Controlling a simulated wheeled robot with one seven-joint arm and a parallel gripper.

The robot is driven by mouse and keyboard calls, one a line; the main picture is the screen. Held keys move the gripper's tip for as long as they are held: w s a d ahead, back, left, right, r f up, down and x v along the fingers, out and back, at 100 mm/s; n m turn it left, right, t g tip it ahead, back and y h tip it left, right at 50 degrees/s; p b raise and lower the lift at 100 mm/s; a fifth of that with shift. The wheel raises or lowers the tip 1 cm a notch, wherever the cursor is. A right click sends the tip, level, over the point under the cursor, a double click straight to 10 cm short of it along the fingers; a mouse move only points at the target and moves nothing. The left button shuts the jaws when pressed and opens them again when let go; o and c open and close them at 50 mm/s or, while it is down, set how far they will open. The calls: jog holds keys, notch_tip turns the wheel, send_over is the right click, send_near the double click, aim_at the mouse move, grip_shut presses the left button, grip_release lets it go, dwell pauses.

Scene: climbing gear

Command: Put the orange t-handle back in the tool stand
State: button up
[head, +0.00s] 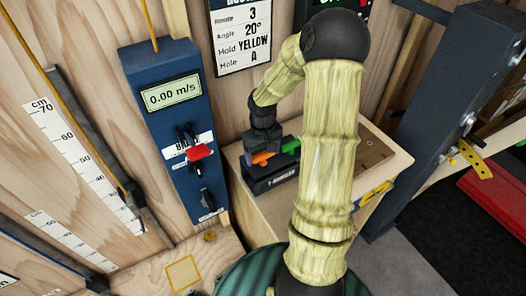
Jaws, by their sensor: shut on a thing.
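The dark tool stand (270,183) with a white label sits on the wooden box, left of my arm. A green handle (291,146) shows at the right side of the stand. The orange t-handle (262,159) shows at the stand's top, left of the green one. My gripper (262,149) is directly above the orange t-handle, pointing down, and is shut on it. The gripper hides part of the handle. I cannot tell how far its shaft is in the stand.
A blue column (174,130) with a speed display and a red lever (198,153) stands left of the stand. A plywood wall with a sign (241,35) is behind. The wooden box's top (374,158) has free room at right. A dark post (445,100) stands farther right.

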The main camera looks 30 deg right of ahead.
jog(key=shift+f, duration=0.5)
jog(key=o, duration=1.1)
jog(key=shift+c, duration=0.2)
notch_tip(320, 180, up, 18)
jog(key=b, duration=0.1)
jog(key=shift+f, duration=0.25)
jog(key=shift+f, duration=0.1)
